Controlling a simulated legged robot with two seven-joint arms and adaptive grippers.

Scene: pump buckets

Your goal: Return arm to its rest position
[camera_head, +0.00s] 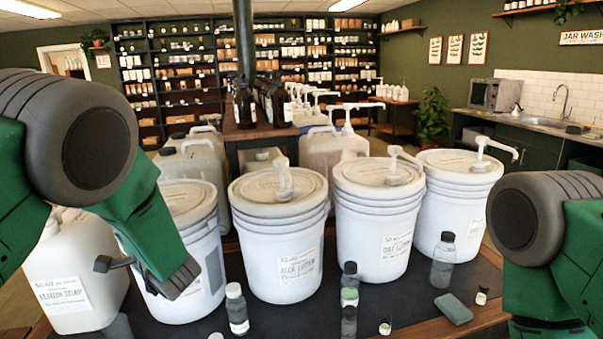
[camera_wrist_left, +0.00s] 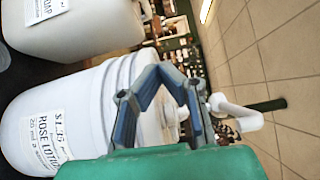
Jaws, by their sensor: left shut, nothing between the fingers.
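My left arm (camera_head: 140,215) reaches down from the left in the head view. Its gripper (camera_head: 104,264) is in front of the leftmost white bucket (camera_head: 207,255), with nothing held. In the left wrist view the blue fingers (camera_wrist_left: 160,74) are closed together, over the bucket labelled Rose Lotion (camera_wrist_left: 85,115). A white pump spout (camera_wrist_left: 237,112) shows to the right of the fingers. My left arm hides that bucket's pump in the head view. My right arm (camera_head: 545,225) is at the right edge; its gripper is out of view.
White pump buckets for aloe (camera_head: 278,245) and oat lotion (camera_head: 375,225) and another bucket (camera_head: 455,200) stand in a row. A lemon soap jug (camera_head: 80,285) is at the left. Small bottles (camera_head: 237,308), a clear bottle (camera_head: 443,262) and a grey block (camera_head: 453,308) stand in front.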

